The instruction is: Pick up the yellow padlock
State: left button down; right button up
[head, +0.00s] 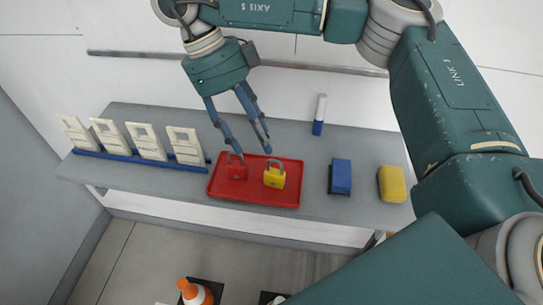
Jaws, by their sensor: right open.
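The yellow padlock (274,179) stands on the right part of a red tray (254,198) on the grey shelf. Its grey shackle points up. A red padlock (236,171) is on the same tray to its left. My right gripper (254,150) is open and empty, its blue fingers pointing down above the back of the tray. One fingertip is near the red padlock's shackle and the other is just behind and left of the yellow padlock. I cannot tell whether either touches. My left gripper is not in view.
Several cream tags (110,138) stand in a blue rack (140,161) left of the tray. A blue block (340,177), a yellow sponge (392,185) and a white-and-blue marker (319,115) are to the right. An orange cone (195,292) is on the floor below the shelf.

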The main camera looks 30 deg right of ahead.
aim_at(272, 173)
jog(key=x, duration=0.4)
jog(key=shift+s+d+f+p, duration=0.2)
jog(key=shift+s+f+p, duration=0.1)
jog(key=shift+s, duration=0.15)
jog(key=p+x, duration=0.1)
jog(key=x, duration=0.1)
jog(key=p+x, duration=0.1)
jog(key=x, duration=0.1)
jog(key=shift+s+a+f, duration=0.15)
jog(key=shift+s+f, duration=0.1)
jog(key=shift+s, duration=0.2)
jog(key=shift+f, duration=0.4)
jog(key=shift+c, duration=0.7)
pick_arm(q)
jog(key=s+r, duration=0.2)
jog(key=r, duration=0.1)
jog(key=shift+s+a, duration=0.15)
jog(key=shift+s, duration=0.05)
pick_arm(e)
grip_shut()
